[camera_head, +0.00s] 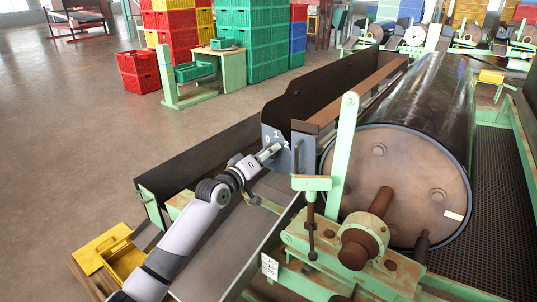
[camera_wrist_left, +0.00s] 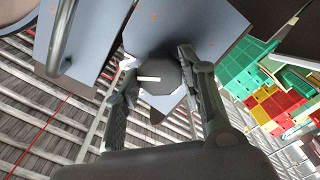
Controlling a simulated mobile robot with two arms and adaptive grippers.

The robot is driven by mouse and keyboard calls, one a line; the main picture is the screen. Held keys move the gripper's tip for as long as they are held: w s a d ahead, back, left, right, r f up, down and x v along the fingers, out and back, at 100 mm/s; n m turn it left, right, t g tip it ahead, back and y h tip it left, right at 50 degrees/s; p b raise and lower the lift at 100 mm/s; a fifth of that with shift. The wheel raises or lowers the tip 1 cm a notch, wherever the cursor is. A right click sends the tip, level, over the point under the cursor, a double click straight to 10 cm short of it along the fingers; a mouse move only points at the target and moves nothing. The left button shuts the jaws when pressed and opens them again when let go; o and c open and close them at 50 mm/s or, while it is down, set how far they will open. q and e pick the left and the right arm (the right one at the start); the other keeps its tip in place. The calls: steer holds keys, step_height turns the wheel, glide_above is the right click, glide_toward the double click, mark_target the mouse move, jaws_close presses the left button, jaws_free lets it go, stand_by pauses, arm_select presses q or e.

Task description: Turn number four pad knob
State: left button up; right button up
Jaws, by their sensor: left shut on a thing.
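My left gripper (camera_head: 268,153) reaches in from the left to a grey-blue plate (camera_head: 277,132) marked with the numbers 0, 1 and 2. In the left wrist view, a dark faceted knob (camera_wrist_left: 164,94) with a white pointer line sits between the two fingers of my left gripper (camera_wrist_left: 157,64). The fingers are shut on the knob, one on each side. The plate (camera_wrist_left: 165,35) shows behind it. In the head view the knob is hidden by the gripper. I cannot read a number four label. My right gripper is not in view.
A large dark drum (camera_head: 420,105) with a rusty round end stands right of the plate, on a green frame (camera_head: 330,255). A curved metal handle (camera_wrist_left: 60,35) is close to the knob. Red, yellow and green crates (camera_head: 245,45) stand behind, with open floor at left.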

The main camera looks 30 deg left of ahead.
arm_select(q)
steer(key=shift+f, duration=0.15)
steer(key=o, duration=1.1)
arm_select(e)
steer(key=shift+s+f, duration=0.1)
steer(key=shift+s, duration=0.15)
arm_select(q)
steer(key=shift+o, duration=0.2)
steer(key=s+a, duration=0.1)
steer(key=s, duration=1.1)
steer(key=shift+a, duration=0.3)
